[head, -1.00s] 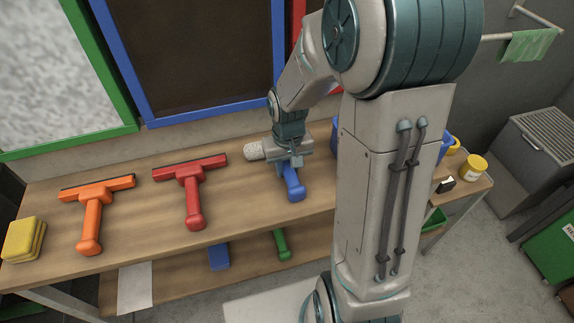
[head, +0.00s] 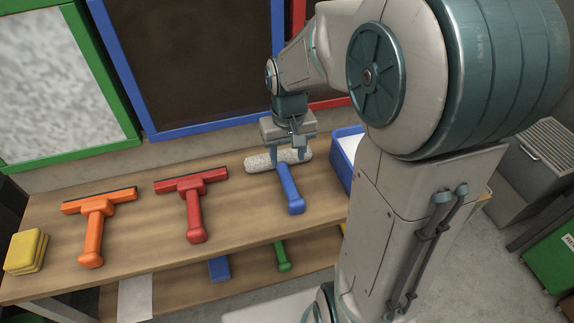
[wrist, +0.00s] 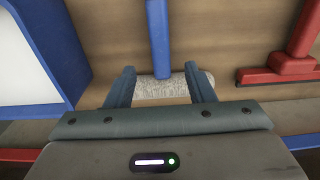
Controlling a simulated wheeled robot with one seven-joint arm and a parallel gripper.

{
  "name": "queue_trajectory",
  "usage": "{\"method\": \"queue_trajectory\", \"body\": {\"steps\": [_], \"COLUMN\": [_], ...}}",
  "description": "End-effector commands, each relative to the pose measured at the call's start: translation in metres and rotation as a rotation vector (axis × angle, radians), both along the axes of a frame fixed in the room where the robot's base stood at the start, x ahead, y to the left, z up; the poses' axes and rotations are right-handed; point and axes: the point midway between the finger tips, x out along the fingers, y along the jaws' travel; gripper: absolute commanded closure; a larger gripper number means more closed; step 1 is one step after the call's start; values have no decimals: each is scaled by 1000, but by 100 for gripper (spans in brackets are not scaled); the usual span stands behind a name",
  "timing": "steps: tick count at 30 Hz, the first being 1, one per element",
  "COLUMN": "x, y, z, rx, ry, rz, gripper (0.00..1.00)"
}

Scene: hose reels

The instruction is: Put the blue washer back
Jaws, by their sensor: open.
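The blue washer lies on the wooden bench, its blue handle (head: 289,188) pointing toward the front edge and its pale fluffy sleeve (head: 262,162) across the back. In the wrist view, the blue handle (wrist: 158,35) runs up the middle and the sleeve (wrist: 160,88) lies between the finger lines. My gripper (head: 288,153) is above the washer, its fingers open and pointing down, one on each side of the handle line. It also shows in the wrist view (wrist: 160,72). The fingers do not appear closed on anything.
A red squeegee (head: 194,205) and an orange squeegee (head: 95,235) lie to the left, with yellow sponges (head: 26,251) beyond. A blue bin (head: 341,160) stands close on the right, partly hidden by my arm. Framed panels (head: 190,60) stand behind the bench.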

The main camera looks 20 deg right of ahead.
Motion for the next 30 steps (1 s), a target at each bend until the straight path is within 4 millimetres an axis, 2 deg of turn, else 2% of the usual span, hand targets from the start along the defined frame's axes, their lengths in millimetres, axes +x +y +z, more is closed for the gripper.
{"method": "queue_trajectory", "body": {"steps": [3,8,11,15,21,25,30], "x": [0,-7,-23,-59,-105,-121,-128], "y": [0,1,1,2,2,3,3], "z": [15,25,33,45,49,48,47], "rx": [0,-4,-11,-18,-8,1,5], "ry": [-1,-9,-34,-87,-156,-180,-189], "rz": [1,2,0,-4,-8,-10,-11], "gripper": [51,51,51,51,51,51,51]}}
